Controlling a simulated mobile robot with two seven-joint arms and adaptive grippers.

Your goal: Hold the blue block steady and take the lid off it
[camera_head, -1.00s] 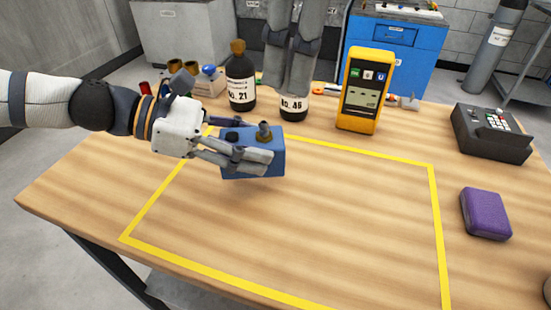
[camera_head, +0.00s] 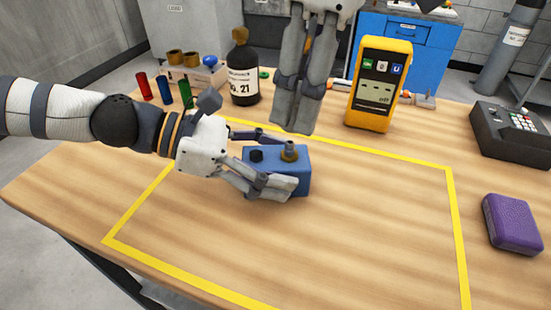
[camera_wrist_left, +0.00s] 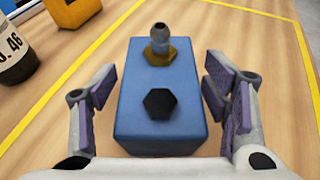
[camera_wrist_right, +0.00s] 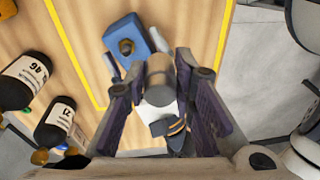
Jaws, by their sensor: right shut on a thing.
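The blue block (camera_head: 278,172) stands upright on the table in the head view. On its top are a brass nut fitting (camera_head: 289,153) with a small stub and a black hex knob (camera_head: 257,156). The left wrist view shows the block (camera_wrist_left: 160,105) between the pads of my left gripper (camera_wrist_left: 160,95), with a narrow gap on each side; it looks open around the block. My right gripper (camera_head: 295,130) points down just behind the block. In the right wrist view it is shut on a short grey-brown cylinder (camera_wrist_right: 160,82), apart from the block.
Black bottle No. 21 (camera_head: 243,82) and a yellow meter (camera_head: 381,88) stand at the back. Coloured tubes (camera_head: 165,92) stand at the back left. A purple case (camera_head: 512,224) and a dark keypad box (camera_head: 511,130) are at the right. The taped area's front is clear.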

